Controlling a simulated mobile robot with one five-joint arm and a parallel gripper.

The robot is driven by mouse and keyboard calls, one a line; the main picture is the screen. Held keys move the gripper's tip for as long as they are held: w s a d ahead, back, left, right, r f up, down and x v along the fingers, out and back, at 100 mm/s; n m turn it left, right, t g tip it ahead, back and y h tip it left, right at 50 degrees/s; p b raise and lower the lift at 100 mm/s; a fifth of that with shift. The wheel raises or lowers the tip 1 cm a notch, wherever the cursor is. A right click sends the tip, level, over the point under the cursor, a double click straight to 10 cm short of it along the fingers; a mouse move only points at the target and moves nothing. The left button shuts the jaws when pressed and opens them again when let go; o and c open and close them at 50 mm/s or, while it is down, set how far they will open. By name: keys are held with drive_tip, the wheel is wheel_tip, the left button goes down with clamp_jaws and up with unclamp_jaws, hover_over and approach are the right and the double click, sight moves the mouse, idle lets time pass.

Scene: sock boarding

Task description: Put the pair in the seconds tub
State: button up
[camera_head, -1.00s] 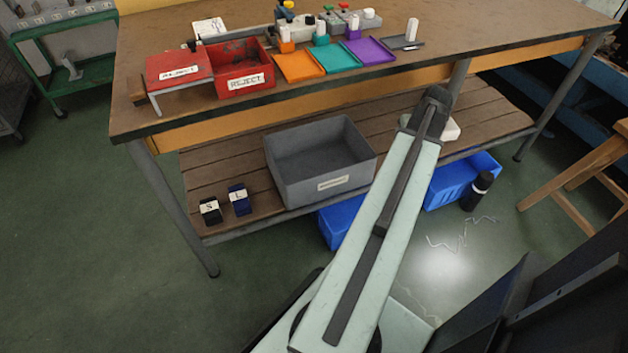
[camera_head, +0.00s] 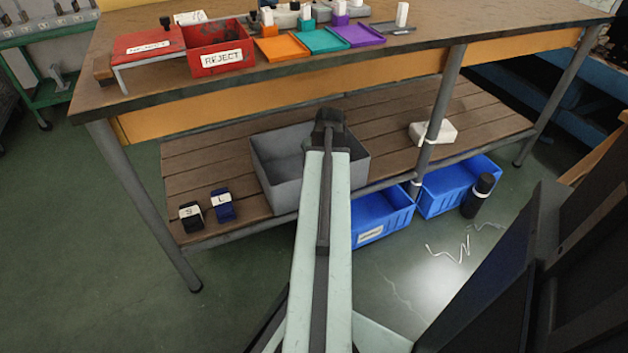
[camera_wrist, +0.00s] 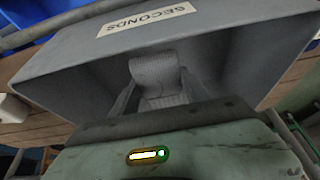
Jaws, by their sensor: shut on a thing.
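The seconds tub is a grey open box (camera_head: 284,197) on the lower slatted shelf of the bench. In the wrist view its grey wall (camera_wrist: 225,42) carries a SECONDS label, seen upside down. My gripper (camera_wrist: 157,94) is shut on the pair, a light grey knitted bundle (camera_wrist: 155,72). The pair hangs between the fingers, in front of the tub's shadowed interior; I cannot tell how deep it is. In the head view my arm crosses in front of the tub and hides its label and part of its opening. The fingertips and pair are hidden there.
A red REJECT bin (camera_head: 215,62) and coloured trays (camera_head: 325,40) stand on the bench top above. Two dark blocks marked S (camera_head: 191,215) and L (camera_head: 222,204) sit left of the tub. Blue crates (camera_head: 385,220) lie below. A table leg (camera_head: 440,115) stands to the right.

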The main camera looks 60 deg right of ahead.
drive_tip(key=shift+f+b, duration=3.45)
drive_tip(key=shift+f, duration=0.85)
drive_tip(key=shift+s+f, duration=0.1)
drive_tip(key=o, duration=1.5)
drive_tip(key=p+v, duration=1.2)
drive_tip(key=v, duration=0.1)
drive_tip(key=shift+w+d+r, duration=0.2)
drive_tip(key=shift+w+r, duration=0.05)
